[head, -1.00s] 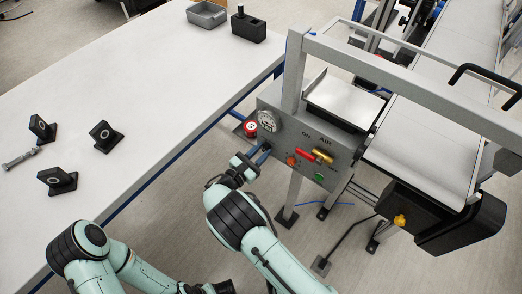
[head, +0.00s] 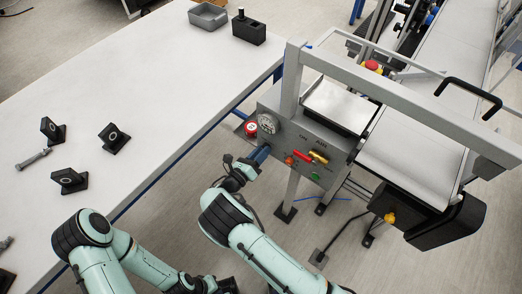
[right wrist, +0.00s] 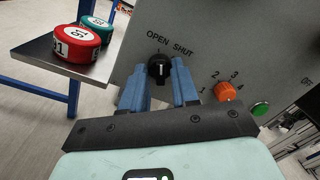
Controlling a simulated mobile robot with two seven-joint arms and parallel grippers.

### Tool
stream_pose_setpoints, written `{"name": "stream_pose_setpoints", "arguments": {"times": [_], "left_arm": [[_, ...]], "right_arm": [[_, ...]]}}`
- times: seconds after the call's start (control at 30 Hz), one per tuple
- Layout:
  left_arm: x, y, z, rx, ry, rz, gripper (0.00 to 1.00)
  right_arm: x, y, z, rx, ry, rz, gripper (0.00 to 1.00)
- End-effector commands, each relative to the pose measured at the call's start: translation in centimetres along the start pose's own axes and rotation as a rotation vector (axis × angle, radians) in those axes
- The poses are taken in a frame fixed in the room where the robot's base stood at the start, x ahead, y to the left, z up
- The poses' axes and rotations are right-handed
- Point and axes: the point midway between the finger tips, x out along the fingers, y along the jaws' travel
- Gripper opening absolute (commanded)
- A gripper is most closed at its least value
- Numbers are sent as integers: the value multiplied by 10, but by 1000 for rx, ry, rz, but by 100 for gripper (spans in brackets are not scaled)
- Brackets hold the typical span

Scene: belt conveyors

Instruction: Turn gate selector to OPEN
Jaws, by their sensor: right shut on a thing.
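The gate selector (right wrist: 157,72) is a small black knob with a white mark, below the words OPEN and SHUT on the grey panel (right wrist: 222,40) in the right wrist view. Its mark points roughly upward; I cannot tell which word it lines up with. My right gripper (right wrist: 160,92) has its blue fingers on both sides of the knob and is shut on it. In the head view, my right gripper (head: 261,154) is at the panel's lower left and hides the knob. My left arm shows at the bottom left, but its gripper does not show.
An orange knob (right wrist: 225,92) numbered around its rim and a green button (right wrist: 259,108) are to the right. Red and yellow handles (head: 318,158) are on the panel. Red (right wrist: 76,43) and green round pieces lie on a ledge at left. A white table (head: 150,75) is at left.

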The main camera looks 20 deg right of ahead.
Motion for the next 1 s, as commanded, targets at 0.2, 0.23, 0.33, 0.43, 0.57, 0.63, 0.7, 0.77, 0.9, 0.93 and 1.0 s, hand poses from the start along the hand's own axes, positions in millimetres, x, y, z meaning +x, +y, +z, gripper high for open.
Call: {"name": "stream_pose_setpoints", "arguments": {"times": [0.2, 0.23, 0.33, 0.43, 0.57, 0.63, 0.7, 0.77, 0.9, 0.93, 1.0], "left_arm": [[-4, 2, 0, 1, 2, 1, 0], [-5, 2, 0, 1, 2, 1, 0], [-5, 2, 0, 1, 2, 1, 0], [-5, 2, 0, 1, 2, 1, 0], [-5, 2, 0, 1, 2, 1, 0], [-5, 2, 0, 1, 2, 1, 0], [-5, 2, 0, 1, 2, 1, 0], [-5, 2, 0, 1, 2, 1, 0], [-5, 2, 0, 1, 2, 1, 0], [-5, 2, 0, 1, 2, 1, 0], [-5, 2, 0, 1, 2, 1, 0]], "right_arm": [[0, 0, -1, -64, -1, 2, 0], [0, 0, -1, -69, -1, 2, 0], [0, 0, -1, -80, -2, 2, 0], [0, 0, -2, -84, -2, 2, 0], [-1, 0, -2, -85, -2, 2, 0], [-1, 0, -2, -85, -2, 2, 0], [-1, 0, -2, -85, -3, 2, 0], [-1, 0, -2, -85, -3, 2, 42], [0, 0, -1, -83, -3, 2, 55], [0, 0, -1, -83, -4, 2, 55], [0, 0, -1, -82, -4, 2, 55]]}}
